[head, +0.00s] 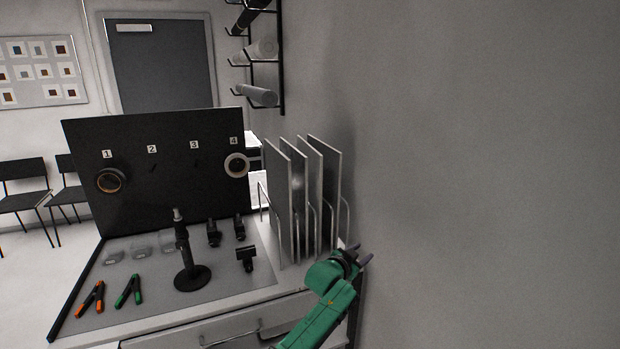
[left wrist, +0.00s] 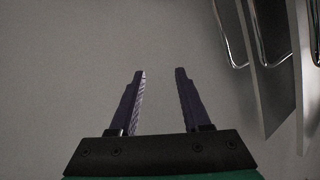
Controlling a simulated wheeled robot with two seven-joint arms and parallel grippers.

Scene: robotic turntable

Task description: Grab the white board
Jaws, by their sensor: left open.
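Several thin upright boards stand side by side in a wire rack (head: 347,218) at the right end of the worktop. The right-most board (head: 332,190) looks pale grey-white, and so do its neighbours (head: 299,185); I cannot tell which is the white board. My left gripper (head: 364,254) is just right of and below the rack, near the wall. In the left wrist view, its purple fingers (left wrist: 160,73) are apart with nothing between them. Board edges (left wrist: 270,75) and rack wires (left wrist: 229,35) show at the right of that view, apart from the fingers. My right gripper is not in view.
The worktop holds a black stand (head: 190,275), an orange clamp (head: 90,298), a green clamp (head: 128,291) and small parts. A black numbered panel (head: 150,200) with tape rolls stands behind. The bare wall (head: 480,180) bounds the right.

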